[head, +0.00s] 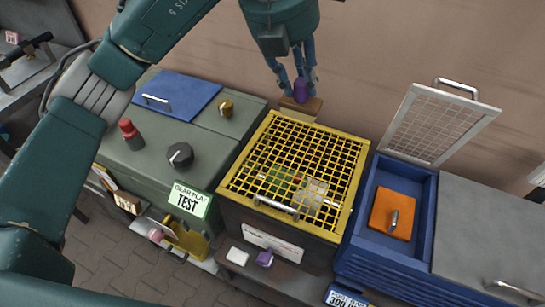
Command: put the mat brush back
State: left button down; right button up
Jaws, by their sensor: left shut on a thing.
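I cannot tell whether the bristles touch anything. My right gripper is not in view.
Left of the grid is a green cabinet (150,150) with a red-topped knob (130,133), a black dial (180,155) and a blue lid (182,97). On the right, a blue bin (428,200) with its mesh lid (437,122) raised holds an orange block (391,213).

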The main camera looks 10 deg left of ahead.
aim_at(305, 114)
pick_arm(q)
jog(key=f, duration=0.2)
jog(key=d+f+p, duration=0.1)
jog(key=f, duration=0.2)
jog(key=f+p, duration=0.1)
jog(key=f, duration=0.2)
jog(key=shift+s+d, duration=0.25)
jog(key=shift+d, duration=0.15)
jog(key=f+p, duration=0.1)
jog(key=f, duration=0.6)
jog(key=f+p, duration=0.1)
jog(key=f, duration=0.2)
jog(key=shift+w+a+f+p, duration=0.1)
jog(key=shift+a+f+p, duration=0.15)
jog(key=shift+f+p, duration=0.1)
jog(key=shift+f, duration=0.45)
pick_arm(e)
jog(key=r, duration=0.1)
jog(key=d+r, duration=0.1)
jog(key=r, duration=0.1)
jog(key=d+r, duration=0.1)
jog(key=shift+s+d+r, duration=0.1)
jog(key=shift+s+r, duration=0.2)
